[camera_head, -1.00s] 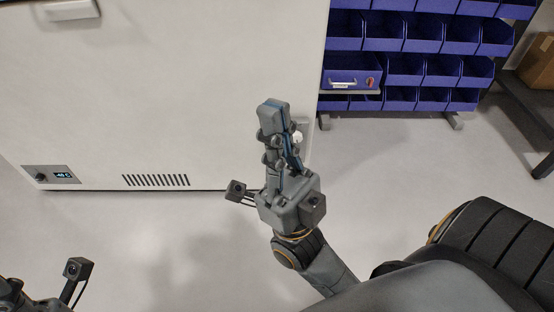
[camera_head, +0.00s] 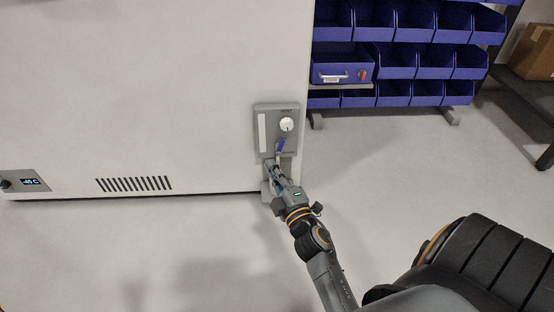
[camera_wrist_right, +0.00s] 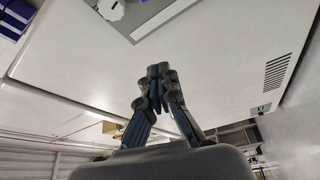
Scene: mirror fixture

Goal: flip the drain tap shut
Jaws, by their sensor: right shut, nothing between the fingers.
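A grey panel (camera_head: 262,112) is on the lower right of the white cabinet front in the head view. It carries a round white knob (camera_head: 286,125) under a "VENT" label and a small blue lever (camera_head: 281,145) below it, apparently the drain tap; its exact setting is hard to read. My right gripper (camera_head: 275,166) is just below the blue lever, partly over the panel's lower edge; I cannot tell whether it touches. In the right wrist view its fingers (camera_wrist_right: 158,78) are shut and empty, with the panel (camera_wrist_right: 150,17) beyond them at the top. My left gripper is out of view.
The white cabinet (camera_head: 150,90) fills the left, with a vent grille (camera_head: 135,184) and a small display (camera_head: 30,182). Blue bins (camera_head: 395,62) hang on a rack to the right. A dark bench with a cardboard box (camera_head: 533,52) is at far right. The floor between is clear.

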